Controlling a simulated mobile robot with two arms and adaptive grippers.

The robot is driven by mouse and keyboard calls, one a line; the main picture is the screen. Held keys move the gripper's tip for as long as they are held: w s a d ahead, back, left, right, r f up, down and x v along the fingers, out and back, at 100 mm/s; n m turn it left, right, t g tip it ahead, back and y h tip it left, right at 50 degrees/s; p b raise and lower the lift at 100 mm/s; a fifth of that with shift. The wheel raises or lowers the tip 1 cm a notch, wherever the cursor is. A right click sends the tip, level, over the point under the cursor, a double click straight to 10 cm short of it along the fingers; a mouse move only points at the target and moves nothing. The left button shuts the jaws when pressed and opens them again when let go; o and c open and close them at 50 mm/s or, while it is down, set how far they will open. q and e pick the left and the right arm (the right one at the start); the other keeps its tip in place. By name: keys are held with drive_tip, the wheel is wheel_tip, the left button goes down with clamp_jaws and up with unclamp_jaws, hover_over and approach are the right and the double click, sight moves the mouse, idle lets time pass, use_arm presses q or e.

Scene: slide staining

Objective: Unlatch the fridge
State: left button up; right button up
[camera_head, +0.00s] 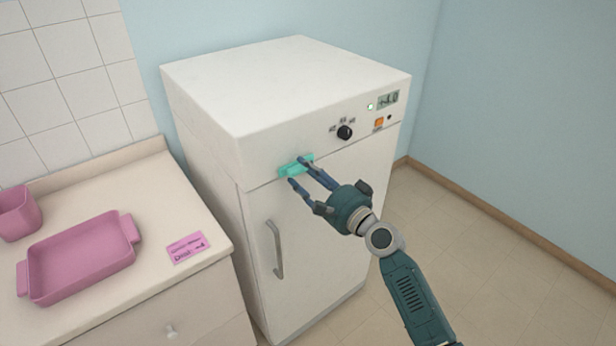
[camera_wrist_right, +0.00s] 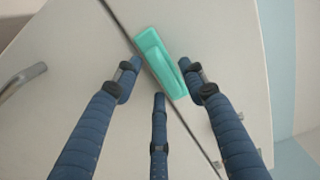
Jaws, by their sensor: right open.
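The white fridge (camera_head: 300,225) stands against the wall, with its door shut. A teal latch (camera_head: 292,168) sits across the seam between the door and the top panel. It also shows in the right wrist view (camera_wrist_right: 160,62), lying along the seam. My right gripper (camera_head: 298,172) is open at the latch, with fingers on either side of it in the wrist view (camera_wrist_right: 160,90). I cannot tell whether any finger touches it. The grey door handle (camera_head: 275,250) is below the latch and also shows in the wrist view (camera_wrist_right: 22,80). My left gripper is not in view.
A counter (camera_head: 160,190) stands left of the fridge. On it are a pink tray (camera_head: 78,258), a pink cup (camera_head: 18,212) and a pink label card (camera_head: 186,248). The fridge panel has a black knob (camera_head: 345,132) and a display (camera_head: 389,99). The floor at right is clear.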

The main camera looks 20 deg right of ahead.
drive_tip(key=v, duration=1.2)
drive_tip(key=shift+f, duration=0.1)
